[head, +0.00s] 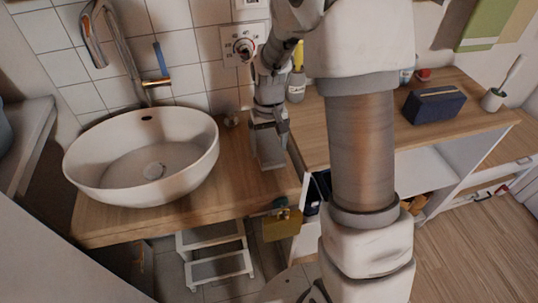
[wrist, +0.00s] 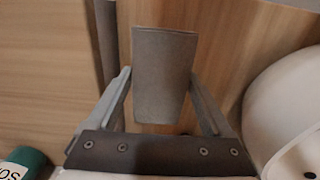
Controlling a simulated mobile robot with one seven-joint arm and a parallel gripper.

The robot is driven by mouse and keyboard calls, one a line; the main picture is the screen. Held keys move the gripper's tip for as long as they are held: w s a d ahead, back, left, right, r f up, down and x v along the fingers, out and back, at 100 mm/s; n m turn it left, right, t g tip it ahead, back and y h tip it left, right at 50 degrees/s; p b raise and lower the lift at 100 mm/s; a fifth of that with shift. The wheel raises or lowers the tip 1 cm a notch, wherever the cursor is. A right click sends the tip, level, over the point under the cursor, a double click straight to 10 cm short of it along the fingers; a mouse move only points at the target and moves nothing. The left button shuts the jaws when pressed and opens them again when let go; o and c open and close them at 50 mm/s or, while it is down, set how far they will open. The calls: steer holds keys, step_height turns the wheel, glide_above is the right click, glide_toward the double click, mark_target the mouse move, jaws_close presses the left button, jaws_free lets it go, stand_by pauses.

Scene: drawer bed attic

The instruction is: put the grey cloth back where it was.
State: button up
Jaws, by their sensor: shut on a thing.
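The grey cloth (wrist: 164,75) is a folded, flat-looking piece between the two fingers of my gripper (wrist: 164,100) in the wrist view. My gripper is shut on it. In the head view my gripper (head: 269,127) points down over the wooden counter, just right of the basin, with the grey cloth (head: 270,152) hanging below it. The cloth's lower end is close to the counter top; I cannot tell if it touches.
The white basin (head: 142,165) with its faucet (head: 115,50) stands left of my gripper. A bottle (head: 297,85) stands behind on the right. A dark blue box (head: 434,105) and a brush cup (head: 494,98) sit on the right counter. A white step stool (head: 214,256) stands below.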

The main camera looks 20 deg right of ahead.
mark_target(269, 154)
steer(key=shift+f+b, duration=0.4)
steer(key=shift+f, duration=1.4)
steer(key=shift+f, duration=0.15)
steer(key=o, duration=0.7)
